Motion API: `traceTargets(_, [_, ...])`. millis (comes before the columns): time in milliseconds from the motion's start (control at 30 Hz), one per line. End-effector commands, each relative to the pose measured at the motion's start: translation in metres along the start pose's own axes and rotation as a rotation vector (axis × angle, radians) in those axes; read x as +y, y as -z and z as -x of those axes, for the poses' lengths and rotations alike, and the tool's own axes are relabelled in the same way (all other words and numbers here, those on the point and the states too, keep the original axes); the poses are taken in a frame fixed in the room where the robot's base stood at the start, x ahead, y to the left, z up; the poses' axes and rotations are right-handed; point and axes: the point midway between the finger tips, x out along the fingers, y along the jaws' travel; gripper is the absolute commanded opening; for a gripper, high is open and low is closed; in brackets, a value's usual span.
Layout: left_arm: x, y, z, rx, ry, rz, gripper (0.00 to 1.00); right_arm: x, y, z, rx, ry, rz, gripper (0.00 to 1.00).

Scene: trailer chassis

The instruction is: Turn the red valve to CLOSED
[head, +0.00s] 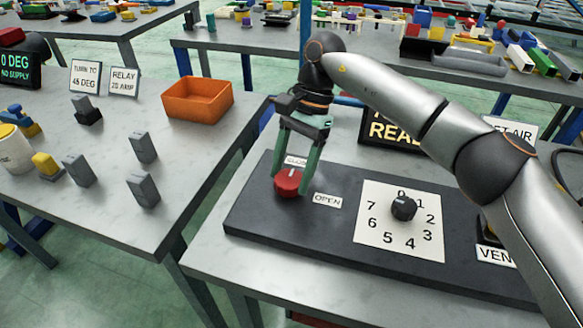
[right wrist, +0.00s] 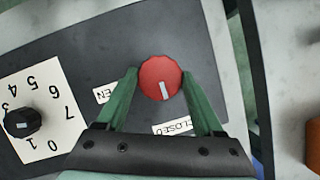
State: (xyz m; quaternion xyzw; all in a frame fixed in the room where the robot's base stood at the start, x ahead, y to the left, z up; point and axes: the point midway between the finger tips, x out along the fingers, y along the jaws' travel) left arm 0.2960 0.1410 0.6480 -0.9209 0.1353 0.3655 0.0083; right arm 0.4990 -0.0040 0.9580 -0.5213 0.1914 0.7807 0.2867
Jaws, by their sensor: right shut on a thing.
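The red valve (head: 288,183) is a round red knob with a pale pointer mark, on the left end of a dark panel (head: 262,222). It also shows in the right wrist view (right wrist: 158,74). Its mark points toward the CLOSED label (head: 296,161), which the right wrist view also shows (right wrist: 172,128). The OPEN label (head: 327,200) sits to the knob's right. My right gripper (head: 290,172) reaches down from above, its green fingers shut on opposite sides of the knob. My left gripper is not in view.
A numbered dial (head: 403,208) and a VENT control (head: 489,235) share the panel, right of the valve. A dark READY-type sign (head: 385,132) stands behind, partly hidden by my arm. Left, another table holds an orange bin (head: 202,99) and several grey blocks.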

Motion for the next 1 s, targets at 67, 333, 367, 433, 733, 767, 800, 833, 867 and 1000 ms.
traceTargets(67, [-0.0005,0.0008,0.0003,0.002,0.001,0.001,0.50,0.0002,0.0004,-0.0002,0.002,-0.005,0.008,0.13])
traceTargets(333, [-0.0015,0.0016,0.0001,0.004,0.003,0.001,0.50,0.0003,0.0004,-0.0006,0.003,-0.007,0.014,0.13])
traceTargets(367, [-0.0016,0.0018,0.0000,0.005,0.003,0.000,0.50,0.0003,0.0004,-0.0006,0.003,-0.007,0.014,0.13])
traceTargets(433, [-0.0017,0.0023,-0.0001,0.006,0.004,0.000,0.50,0.0003,0.0003,-0.0007,0.003,-0.007,0.014,0.13])
traceTargets(733, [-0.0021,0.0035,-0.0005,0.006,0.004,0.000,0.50,0.0001,0.0001,-0.0005,0.001,-0.006,0.012,0.99])
traceTargets(767, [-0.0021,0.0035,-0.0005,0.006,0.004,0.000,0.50,0.0001,0.0001,-0.0004,0.001,-0.006,0.012,0.99])
traceTargets(800, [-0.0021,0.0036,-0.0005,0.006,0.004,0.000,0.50,0.0001,0.0001,-0.0004,0.001,-0.006,0.012,0.99])
traceTargets(833, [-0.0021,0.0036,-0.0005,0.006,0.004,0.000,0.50,0.0001,0.0001,-0.0004,0.001,-0.005,0.012,0.99])
traceTargets(867, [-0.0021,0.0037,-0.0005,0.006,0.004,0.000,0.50,0.0001,0.0001,-0.0003,0.001,-0.005,0.012,0.99])
traceTargets(1000, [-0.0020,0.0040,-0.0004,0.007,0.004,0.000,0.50,-0.0001,0.0001,0.0012,0.001,-0.005,0.011,0.99])
